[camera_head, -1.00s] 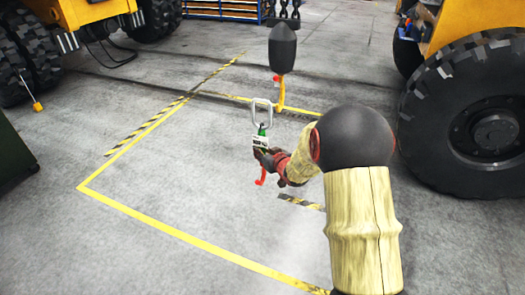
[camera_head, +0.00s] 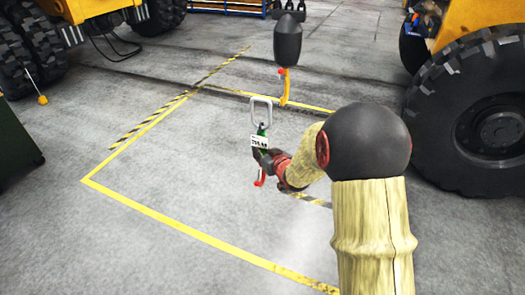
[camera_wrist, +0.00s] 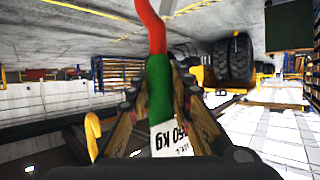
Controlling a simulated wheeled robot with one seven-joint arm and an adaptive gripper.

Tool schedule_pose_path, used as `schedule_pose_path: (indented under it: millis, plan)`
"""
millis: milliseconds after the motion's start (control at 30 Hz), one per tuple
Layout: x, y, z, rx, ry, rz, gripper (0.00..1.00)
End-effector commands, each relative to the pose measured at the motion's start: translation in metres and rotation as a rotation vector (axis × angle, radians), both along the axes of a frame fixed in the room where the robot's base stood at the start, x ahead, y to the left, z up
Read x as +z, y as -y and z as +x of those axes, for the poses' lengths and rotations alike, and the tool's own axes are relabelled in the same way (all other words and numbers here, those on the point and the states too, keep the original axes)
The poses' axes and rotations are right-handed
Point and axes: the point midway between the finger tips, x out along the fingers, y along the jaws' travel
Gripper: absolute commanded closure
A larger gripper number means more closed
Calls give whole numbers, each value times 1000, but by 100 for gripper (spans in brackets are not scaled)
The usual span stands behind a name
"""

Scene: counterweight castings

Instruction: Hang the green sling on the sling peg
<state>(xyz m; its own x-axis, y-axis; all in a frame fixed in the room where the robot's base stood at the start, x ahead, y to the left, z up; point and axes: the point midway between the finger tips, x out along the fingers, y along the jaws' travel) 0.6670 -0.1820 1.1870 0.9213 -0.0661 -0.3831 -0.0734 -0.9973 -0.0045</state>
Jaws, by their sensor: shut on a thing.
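My gripper (camera_head: 268,160) is shut on the green sling (camera_head: 262,131) and holds it upright above the floor. The sling has a grey metal ring (camera_head: 261,108) at its top, a white weight tag (camera_head: 259,143) and a red lower part (camera_head: 260,179). In the wrist view the green sling (camera_wrist: 158,95) runs between the fingers of my gripper (camera_wrist: 165,110), with the red part beyond. I cannot make out a sling peg for certain in either view.
A black hoist block (camera_head: 288,40) with a yellow hook (camera_head: 286,88) hangs beyond the sling, apart from it in the picture. A yellow machine with a big black tyre (camera_head: 490,120) stands at right. Yellow-lined floor (camera_head: 190,190) is clear at left.

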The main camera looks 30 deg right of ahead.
Motion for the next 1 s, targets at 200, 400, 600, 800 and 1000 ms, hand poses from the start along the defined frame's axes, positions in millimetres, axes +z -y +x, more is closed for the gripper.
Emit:
schedule_pose_path:
  millis: [200, 400, 600, 800, 1000]
  plan:
    - [4, -7, -5, -1, 8, -2, 100]
    - [4, -14, -12, 0, 7, -1, 100]
    - [3, -22, -17, 0, 7, -1, 100]
    - [3, -28, -24, 0, 7, -1, 100]
    - [3, -35, -30, -1, 7, -2, 100]
